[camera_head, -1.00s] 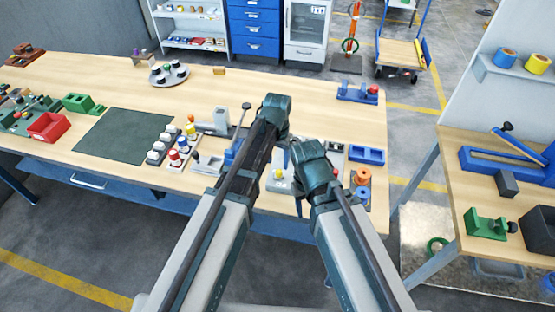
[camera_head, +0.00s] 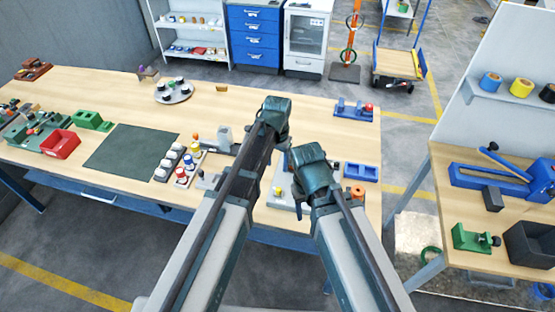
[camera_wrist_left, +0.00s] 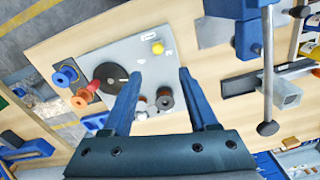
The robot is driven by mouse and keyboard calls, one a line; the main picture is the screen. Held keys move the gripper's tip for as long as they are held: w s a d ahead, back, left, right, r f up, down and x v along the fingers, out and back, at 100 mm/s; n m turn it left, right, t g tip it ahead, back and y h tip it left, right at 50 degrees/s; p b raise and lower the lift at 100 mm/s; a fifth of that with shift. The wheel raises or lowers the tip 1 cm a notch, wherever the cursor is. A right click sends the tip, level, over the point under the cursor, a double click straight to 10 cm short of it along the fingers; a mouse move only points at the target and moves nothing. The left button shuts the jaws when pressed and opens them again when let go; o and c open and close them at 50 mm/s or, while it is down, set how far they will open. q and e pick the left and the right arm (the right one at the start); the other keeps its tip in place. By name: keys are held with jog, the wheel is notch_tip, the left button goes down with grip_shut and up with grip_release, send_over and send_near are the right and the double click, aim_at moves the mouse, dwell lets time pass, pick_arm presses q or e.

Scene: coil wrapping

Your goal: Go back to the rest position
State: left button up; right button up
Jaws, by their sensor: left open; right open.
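My left arm reaches up the middle of the head view, its wrist (camera_head: 275,112) over the long wooden table (camera_head: 240,105). In the left wrist view, my left gripper (camera_wrist_left: 160,76) is open, with two blue fingers apart and nothing between them. They point toward a grey plate (camera_wrist_left: 122,53) bearing a yellow knob (camera_wrist_left: 157,47), a black disc (camera_wrist_left: 113,80) and a dark spool (camera_wrist_left: 165,98). My right gripper (camera_head: 298,205) is lower, over the table's front part. It is open; its fingertips are mostly hidden by its wrist.
A red bin (camera_head: 60,145), dark green mat (camera_head: 130,150) and several coloured knobs (camera_head: 182,165) are on the left part. A second table (camera_head: 445,165) stands at right, past a floor gap.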

pick_arm(q)
jog(key=s+a+f+b, duration=0.1)
jog(key=s+f+b, duration=0.4)
jog(key=s, duration=0.3)
jog(key=s+a+f+y+b, duration=0.1)
jog(key=s+f+b, duration=0.5)
jog(key=s, duration=0.3)
jog(key=shift+s+n, duration=0.2)
jog(key=shift+n, duration=0.2)
pick_arm(e)
notch_tip(320, 180, down, 11)
